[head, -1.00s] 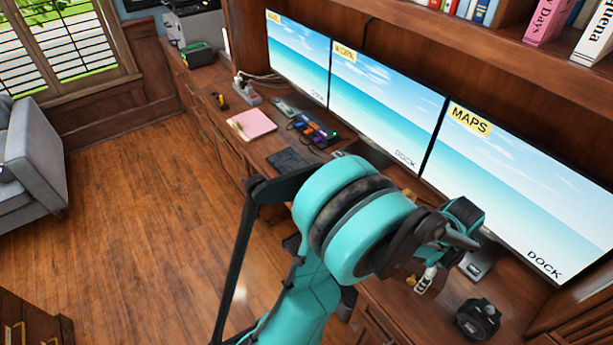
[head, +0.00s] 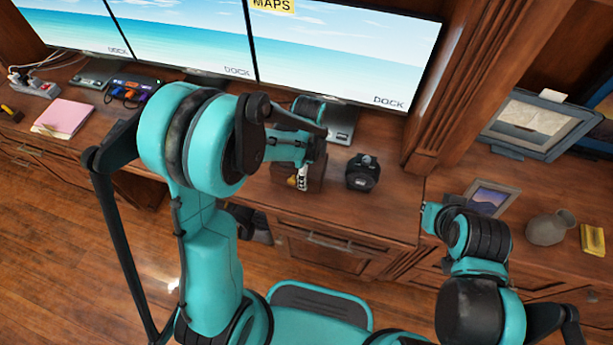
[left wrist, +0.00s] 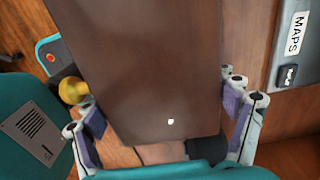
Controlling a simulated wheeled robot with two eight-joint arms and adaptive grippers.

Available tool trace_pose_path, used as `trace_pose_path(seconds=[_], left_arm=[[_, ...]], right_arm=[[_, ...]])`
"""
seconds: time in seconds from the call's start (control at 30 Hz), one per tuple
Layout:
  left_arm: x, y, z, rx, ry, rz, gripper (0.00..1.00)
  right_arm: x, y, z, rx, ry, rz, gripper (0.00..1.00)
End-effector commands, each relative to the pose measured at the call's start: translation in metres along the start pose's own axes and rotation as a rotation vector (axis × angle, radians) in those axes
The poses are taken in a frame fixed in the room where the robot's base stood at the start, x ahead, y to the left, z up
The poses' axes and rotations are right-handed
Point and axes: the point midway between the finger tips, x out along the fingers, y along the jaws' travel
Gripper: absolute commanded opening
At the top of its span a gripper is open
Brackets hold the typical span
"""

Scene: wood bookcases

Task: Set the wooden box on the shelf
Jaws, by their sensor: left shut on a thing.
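The wooden box (left wrist: 150,70) is a dark brown block that fills the middle of the left wrist view. The fingers of my left gripper (left wrist: 170,118) stand on both of its sides, shut on it. In the head view the left gripper (head: 300,177) is above the desk, below the right-hand monitor, and the box (head: 316,180) is mostly hidden by it. I cannot tell whether the box touches the desk. To the right, a wooden shelf surface (head: 520,185) lies beyond an upright divider. My right arm shows at the lower right, but its fingers do not show.
Several monitors (head: 345,45) stand along the back of the desk (head: 390,215). A black device (head: 362,173) sits just right of my left gripper. The divider (head: 450,100) separates the desk from the right side, where picture frames (head: 535,125), a vase (head: 549,227) and a yellow item (head: 592,240) stand.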

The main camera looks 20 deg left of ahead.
Motion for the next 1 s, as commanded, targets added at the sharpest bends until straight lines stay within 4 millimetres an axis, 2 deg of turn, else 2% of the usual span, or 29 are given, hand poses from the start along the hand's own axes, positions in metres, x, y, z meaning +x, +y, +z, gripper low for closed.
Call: trace_pose_path(seconds=[0.3,0.67,0.7,0.73,1.0], left_arm=[[0.037,0.0,0.0,-0.001,0.0,0.0,0.35],[0.04,0.0,0.0,-0.001,0.0,0.0,0.35],[0.04,0.0,0.0,-0.001,0.0,0.0,0.93],[0.039,0.0,0.0,-0.001,0.0,0.0,1.0],[0.039,0.0,0.0,-0.001,0.0,0.0,1.0]], right_arm=[[0.013,0.0,0.009,0.0,0.0,0.0,0.0],[0.015,0.0,0.011,0.0,0.0,0.0,0.0],[0.015,0.0,0.011,0.0,0.0,0.0,0.0],[0.015,0.0,0.01,0.0,0.0,0.0,0.0],[0.014,0.0,0.01,0.0,0.0,0.0,0.0]])
